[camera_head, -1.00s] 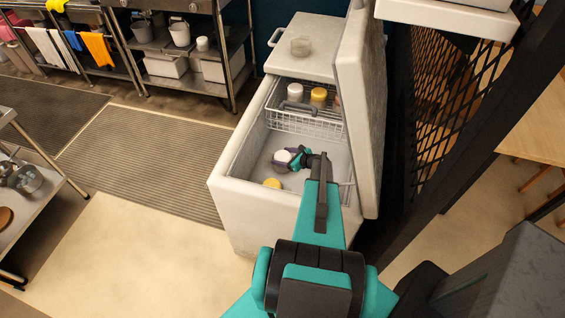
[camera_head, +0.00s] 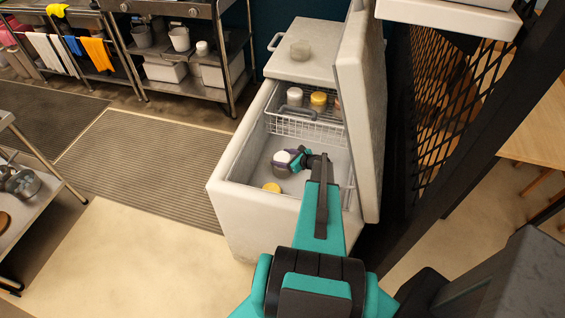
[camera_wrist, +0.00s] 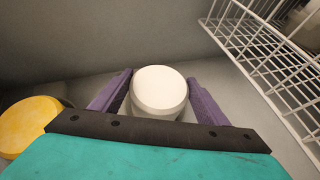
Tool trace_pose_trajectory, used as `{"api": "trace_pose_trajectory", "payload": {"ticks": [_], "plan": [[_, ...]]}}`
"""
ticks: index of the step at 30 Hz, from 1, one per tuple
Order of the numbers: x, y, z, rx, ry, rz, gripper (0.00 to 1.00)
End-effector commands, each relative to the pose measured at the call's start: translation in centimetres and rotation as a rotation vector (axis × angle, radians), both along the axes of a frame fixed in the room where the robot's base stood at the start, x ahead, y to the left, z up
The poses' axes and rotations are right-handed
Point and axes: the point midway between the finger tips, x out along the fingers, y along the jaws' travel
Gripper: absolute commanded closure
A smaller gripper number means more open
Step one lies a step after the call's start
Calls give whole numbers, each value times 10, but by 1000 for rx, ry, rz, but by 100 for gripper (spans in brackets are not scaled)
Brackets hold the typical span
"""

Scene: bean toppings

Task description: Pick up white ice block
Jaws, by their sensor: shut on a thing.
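The white ice block (camera_wrist: 159,90) is a short round white cylinder. It sits between the two purple fingers of my gripper (camera_wrist: 158,98) in the wrist view, and the fingers are shut on it. In the head view my gripper (camera_head: 288,162) is down inside the open chest freezer, with the white block (camera_head: 281,157) at its tip. A finger hides part of the block there. I cannot tell if the block still touches the freezer floor.
A yellow block (camera_wrist: 30,124) lies on the freezer floor to the left. The chest freezer (camera_head: 232,212) has its lid (camera_head: 359,110) raised at the right. A white wire basket (camera_head: 290,127) with white and yellow blocks hangs at the far end. The freezer walls are close around.

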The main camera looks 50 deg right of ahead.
Motion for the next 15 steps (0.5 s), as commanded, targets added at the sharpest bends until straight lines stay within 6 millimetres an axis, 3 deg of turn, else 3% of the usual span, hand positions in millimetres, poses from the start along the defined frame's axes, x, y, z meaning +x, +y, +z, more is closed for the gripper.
{"api": "trace_pose_trajectory", "payload": {"ticks": [15], "plan": [[0,1,61,-1,-2,0,71]]}}
